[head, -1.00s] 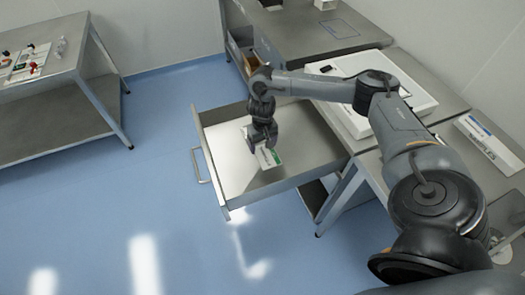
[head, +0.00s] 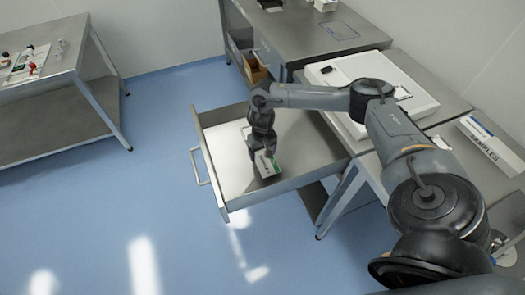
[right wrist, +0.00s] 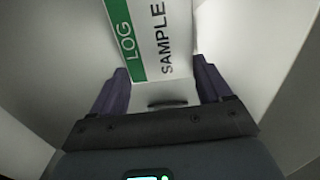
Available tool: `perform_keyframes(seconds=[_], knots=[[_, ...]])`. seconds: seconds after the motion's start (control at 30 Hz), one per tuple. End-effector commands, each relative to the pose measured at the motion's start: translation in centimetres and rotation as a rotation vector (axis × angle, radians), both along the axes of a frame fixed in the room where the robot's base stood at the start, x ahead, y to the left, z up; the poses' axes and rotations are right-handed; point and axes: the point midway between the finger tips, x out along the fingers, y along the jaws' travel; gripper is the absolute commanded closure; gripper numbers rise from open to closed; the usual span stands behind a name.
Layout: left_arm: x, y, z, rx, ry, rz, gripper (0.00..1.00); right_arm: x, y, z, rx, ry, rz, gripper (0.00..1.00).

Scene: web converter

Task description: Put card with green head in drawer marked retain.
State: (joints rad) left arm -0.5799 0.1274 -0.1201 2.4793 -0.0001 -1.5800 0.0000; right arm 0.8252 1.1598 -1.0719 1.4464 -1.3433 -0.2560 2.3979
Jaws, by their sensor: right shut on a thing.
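The card with the green head (head: 267,165) is in my right gripper (head: 265,153), over the open drawer (head: 307,148). In the right wrist view the card (right wrist: 165,35) lies between the two fingers (right wrist: 162,82). It is white with a green band reading LOG and the word SAMPLE. The gripper is shut on it. The card is inside the drawer's outline in the head view; I cannot tell whether it touches the drawer floor. No drawer marking is readable. My left gripper is not in view.
The drawer's pull handle (head: 200,166) faces left. A side table (head: 60,82) with small items stands far left. Blue floor lies clear between.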

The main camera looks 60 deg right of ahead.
Motion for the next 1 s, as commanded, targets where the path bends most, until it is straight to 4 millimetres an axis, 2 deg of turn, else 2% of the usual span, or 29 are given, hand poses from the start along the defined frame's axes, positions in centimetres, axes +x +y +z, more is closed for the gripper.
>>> perform_keyframes(seconds=[0.3, 0.33, 0.47, 0.8, 0.9, 1.0], knots=[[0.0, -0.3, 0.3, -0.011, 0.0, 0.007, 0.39, 0.0, 0.1, -0.6, 0.001, 0.001, 0.001, 0.51], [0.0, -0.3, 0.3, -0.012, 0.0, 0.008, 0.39, 0.0, 0.1, -0.6, 0.001, 0.001, 0.001, 0.19], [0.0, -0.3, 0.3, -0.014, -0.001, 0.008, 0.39, 0.0, 0.0, -0.6, 0.0, 0.0, 0.001, 0.0], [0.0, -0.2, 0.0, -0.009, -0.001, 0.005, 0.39, 0.1, 0.0, -0.2, 0.0, -0.003, 0.001, 0.0], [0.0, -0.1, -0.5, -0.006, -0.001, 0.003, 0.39, 0.1, 0.0, 0.5, -0.001, -0.003, 0.002, 0.0], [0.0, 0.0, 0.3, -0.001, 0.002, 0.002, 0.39, 0.1, 0.0, 2.4, 0.001, -0.002, 0.001, 0.0]])
